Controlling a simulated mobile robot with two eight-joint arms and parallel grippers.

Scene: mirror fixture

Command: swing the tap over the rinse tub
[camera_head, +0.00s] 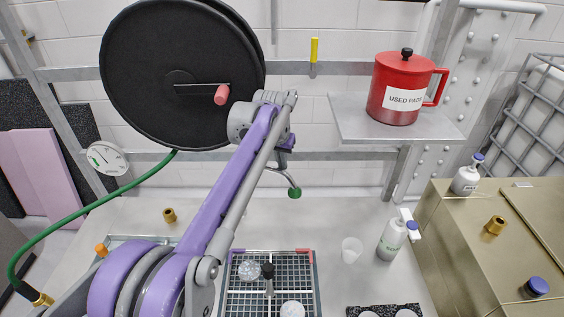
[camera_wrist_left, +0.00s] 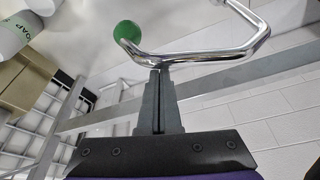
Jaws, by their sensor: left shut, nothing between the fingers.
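The tap's chrome spout (camera_head: 286,175) hangs at the middle of the head view with a green ball (camera_head: 295,192) at its end. The chrome spout also crosses the top of the left wrist view (camera_wrist_left: 205,57), with the green ball (camera_wrist_left: 127,32) to the left. My left gripper (camera_head: 282,158) is shut and empty. Its fingertips (camera_wrist_left: 159,72) meet the spout's outline near the green ball; I cannot tell if they touch. A gridded basin (camera_head: 317,285) lies below the tap, and another basin rim (camera_head: 150,238) shows behind my arm; which is the rinse tub is unclear.
A black hose reel (camera_head: 150,80) with a green hose stands behind my arm. A red can (camera_head: 400,88) sits on a shelf at right. A soap bottle (camera_head: 391,240) and a clear cup (camera_head: 351,249) stand on the counter right of the grid.

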